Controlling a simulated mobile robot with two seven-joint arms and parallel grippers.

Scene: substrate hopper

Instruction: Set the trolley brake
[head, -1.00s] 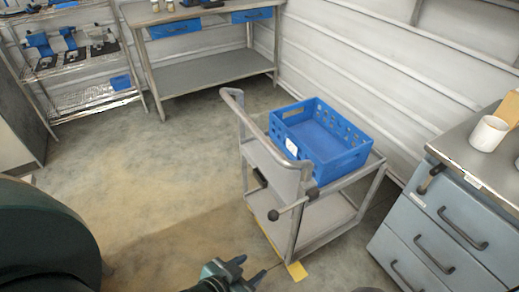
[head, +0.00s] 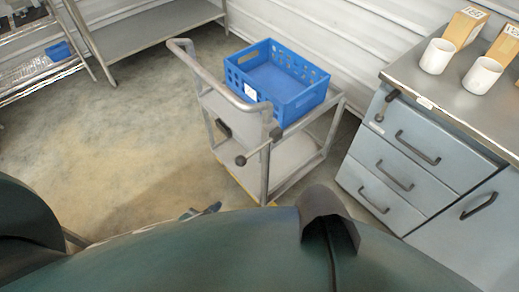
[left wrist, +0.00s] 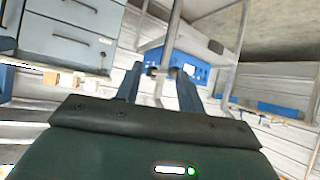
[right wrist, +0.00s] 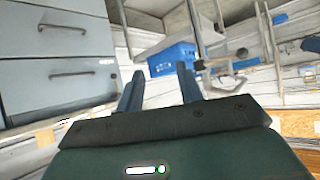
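The grey trolley (head: 297,165) stands on the floor with a blue crate (head: 305,95) on its top. A brake lever with a black knob (head: 240,160) sticks out from its near post, angled down to the left. My left gripper (head: 207,210) shows only partly in the head view, low in front of the trolley; my arm hides the rest. In the left wrist view my left gripper (left wrist: 158,85) is open, with the trolley's post and a small dark-ended lever beyond the fingers. In the right wrist view my right gripper (right wrist: 158,85) is open and empty, facing the trolley.
A blue-grey drawer cabinet (head: 395,170) stands right of the trolley, with white cups (head: 438,56) on top. A steel bench (head: 150,25) is behind at the left. The floor (head: 100,140) left of the trolley is clear. A yellow mark lies under the trolley.

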